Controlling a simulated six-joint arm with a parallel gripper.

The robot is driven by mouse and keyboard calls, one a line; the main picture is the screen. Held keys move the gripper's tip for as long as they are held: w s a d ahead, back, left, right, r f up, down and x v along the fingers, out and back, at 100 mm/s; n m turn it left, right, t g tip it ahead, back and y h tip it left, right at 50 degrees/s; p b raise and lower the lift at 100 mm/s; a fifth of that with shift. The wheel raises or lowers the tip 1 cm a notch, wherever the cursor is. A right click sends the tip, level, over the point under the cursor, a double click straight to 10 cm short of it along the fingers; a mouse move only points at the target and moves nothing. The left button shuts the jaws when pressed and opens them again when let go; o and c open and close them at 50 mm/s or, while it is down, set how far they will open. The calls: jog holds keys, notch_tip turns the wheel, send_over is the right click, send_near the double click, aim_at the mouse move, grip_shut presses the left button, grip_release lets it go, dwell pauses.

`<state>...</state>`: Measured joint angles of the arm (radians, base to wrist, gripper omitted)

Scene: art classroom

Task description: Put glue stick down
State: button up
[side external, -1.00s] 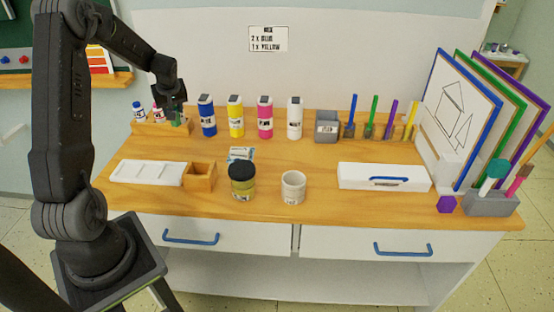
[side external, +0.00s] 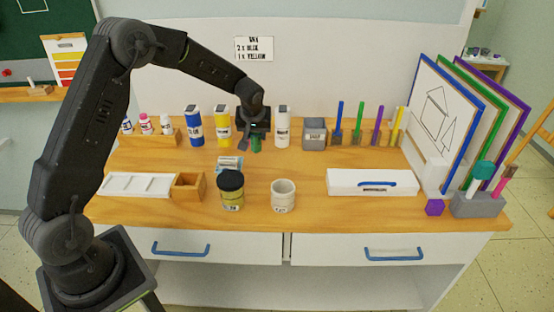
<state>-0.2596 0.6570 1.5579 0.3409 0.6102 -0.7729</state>
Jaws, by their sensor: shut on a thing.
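My gripper (side external: 255,132) is shut on a small green thing, which looks like the glue stick (side external: 256,145). It holds it at the back of the wooden desk, between the yellow bottle (side external: 223,127) and the white bottle (side external: 283,126). The glue stick points down from the jaws and its upper part is hidden by them. I cannot tell whether its lower end touches the desk top (side external: 300,164).
The blue bottle (side external: 194,127) and grey cup (side external: 314,134) stand in the back row. In front are a black-lidded jar (side external: 231,190), a pale cup (side external: 283,196) and a white box (side external: 371,183). A wooden rack (side external: 150,138) holds small bottles at left. Bare desk lies before the white bottle.

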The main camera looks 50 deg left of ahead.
jog(key=shift+w+d+f, duration=0.7)
jog(key=shift+d+f, duration=0.15)
jog(key=shift+f, duration=0.45)
jog(key=shift+w+d+f, duration=0.65)
jog(key=shift+d+f, duration=0.15)
jog(key=shift+f, duration=0.55)
jog(key=shift+w+d+f, duration=0.7)
jog(key=shift+d+f, duration=0.15)
jog(key=shift+f, duration=0.45)
jog(key=shift+f, duration=0.2)
jog(key=o, duration=0.9)
